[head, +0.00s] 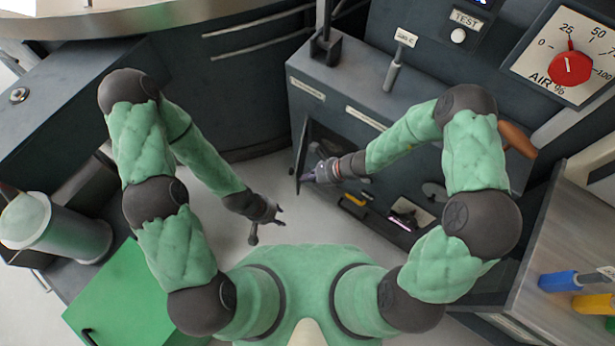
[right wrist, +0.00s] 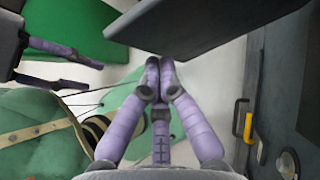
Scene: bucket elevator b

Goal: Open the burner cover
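The burner cover looks to be the dark panel (head: 303,155) on the front of the dark grey cabinet. It stands swung out from a dark opening at its side. In the right wrist view a dark flat panel (right wrist: 205,22), apparently the same cover, hangs just beyond my fingertips. My right gripper (head: 312,176) is beside the cover; in the right wrist view its fingertips (right wrist: 158,66) meet with nothing visible between them. I cannot tell whether they touch the panel. My left gripper (head: 270,228) is open and empty, low over the floor; its spread fingers also show in the wrist view (right wrist: 55,66).
A yellow handle (head: 355,200) and a small window (head: 408,214) are on the cabinet front, right of the opening. A lever (head: 393,72) stands on the cabinet top. A green box (head: 125,295) and a metal cylinder (head: 70,235) are at left. Pale floor lies between.

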